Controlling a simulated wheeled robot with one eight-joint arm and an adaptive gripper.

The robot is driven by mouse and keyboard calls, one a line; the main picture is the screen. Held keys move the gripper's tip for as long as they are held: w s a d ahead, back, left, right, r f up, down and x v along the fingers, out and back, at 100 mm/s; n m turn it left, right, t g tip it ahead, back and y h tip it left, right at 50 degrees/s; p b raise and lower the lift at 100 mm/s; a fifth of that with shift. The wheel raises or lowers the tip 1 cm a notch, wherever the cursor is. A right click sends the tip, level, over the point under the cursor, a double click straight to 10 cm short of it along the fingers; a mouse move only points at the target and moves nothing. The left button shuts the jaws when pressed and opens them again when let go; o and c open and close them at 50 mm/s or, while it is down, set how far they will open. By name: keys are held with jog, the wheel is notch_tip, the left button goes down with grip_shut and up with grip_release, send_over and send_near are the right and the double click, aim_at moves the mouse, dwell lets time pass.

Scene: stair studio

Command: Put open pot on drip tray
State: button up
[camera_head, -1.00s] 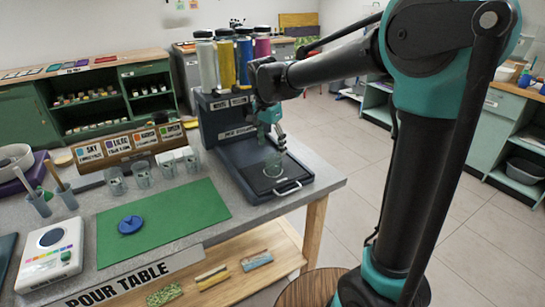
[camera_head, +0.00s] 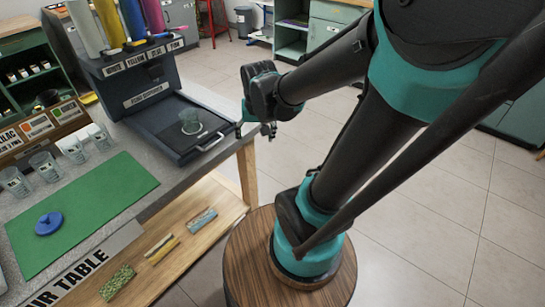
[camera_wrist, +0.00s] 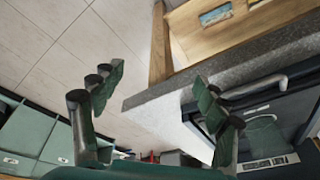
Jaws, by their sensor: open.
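The open pot (camera_head: 190,124) is a clear, lidless cup. It stands upright on the drip tray (camera_head: 160,116), a dark tray with a metal handle in front of the dispenser. In the wrist view the pot (camera_wrist: 263,139) is at the lower right, beyond the right finger, near the tray handle (camera_wrist: 255,86). My gripper (camera_head: 257,131) is to the right of the pot, past the table's right edge. In the wrist view my gripper (camera_wrist: 158,85) is open with nothing between its fingers, and the pot is outside them.
The dispenser (camera_head: 140,82) with several coloured cylinders stands behind the tray. A green mat (camera_head: 100,205) with a blue lid (camera_head: 48,223) and several clear cups (camera_head: 72,150) are left of the tray. The table's corner (camera_wrist: 140,100) is close to my fingers. Open floor lies to the right.

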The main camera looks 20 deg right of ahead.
jog(key=s+d+f+n+t, duration=0.1)
jog(key=s+d+f+n, duration=0.1)
jog(key=s+d+f, duration=0.2)
jog(key=s+f, duration=0.1)
jog(key=s, duration=0.1)
jog(key=shift+s, duration=0.35)
jog(key=shift+d, duration=0.1)
dwell(0.5)
